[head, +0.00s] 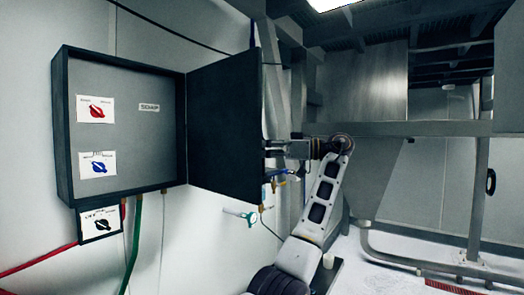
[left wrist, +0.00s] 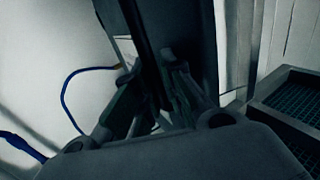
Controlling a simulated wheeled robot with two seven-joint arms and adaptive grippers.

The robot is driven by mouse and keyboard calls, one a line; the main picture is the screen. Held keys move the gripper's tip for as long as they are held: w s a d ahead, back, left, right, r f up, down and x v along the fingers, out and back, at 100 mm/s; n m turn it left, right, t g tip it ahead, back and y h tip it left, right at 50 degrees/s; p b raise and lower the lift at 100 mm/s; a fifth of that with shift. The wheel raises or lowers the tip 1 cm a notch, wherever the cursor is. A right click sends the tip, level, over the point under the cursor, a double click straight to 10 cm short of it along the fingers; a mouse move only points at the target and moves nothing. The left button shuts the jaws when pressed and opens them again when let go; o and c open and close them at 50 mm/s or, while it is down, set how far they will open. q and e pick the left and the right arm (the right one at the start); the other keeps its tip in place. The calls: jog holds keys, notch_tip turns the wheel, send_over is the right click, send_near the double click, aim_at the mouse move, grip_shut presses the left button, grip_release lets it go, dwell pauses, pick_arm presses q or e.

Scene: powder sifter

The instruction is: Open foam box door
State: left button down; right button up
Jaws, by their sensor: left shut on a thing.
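The foam box (head: 63,130) is a dark-framed cabinet on the white wall at the left of the head view. Its dark door (head: 225,125) stands swung wide open to the right, showing the grey inside panel. My left gripper (head: 272,149) is shut on the door's free right edge, around mid-height. In the left wrist view, the gripper's fingers (left wrist: 155,100) lie on both sides of a dark upright edge (left wrist: 145,45), which is the door. The fingertips are partly hidden by the door and dark shading. My right gripper is in neither view.
Inside the box are a red knob (head: 96,111) and a blue knob (head: 95,168). A black knob (head: 101,224) sits below it. Red and green hoses (head: 135,245) hang underneath. Metal framework (head: 400,129) stands right.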

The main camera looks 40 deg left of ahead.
pick_arm(q)
jog(key=shift+r, duration=0.2)
jog(key=c, duration=1.5)
grip_release()
jog(key=shift+d, duration=0.15)
jog(key=v, duration=0.9)
jog(key=shift+f, duration=0.2)
jog(key=shift+w, duration=0.1)
jog(key=shift+w+d, duration=0.4)
jog(key=shift+d, duration=0.15)
jog(key=shift+w+d, duration=0.25)
jog(key=shift+d, duration=0.2)
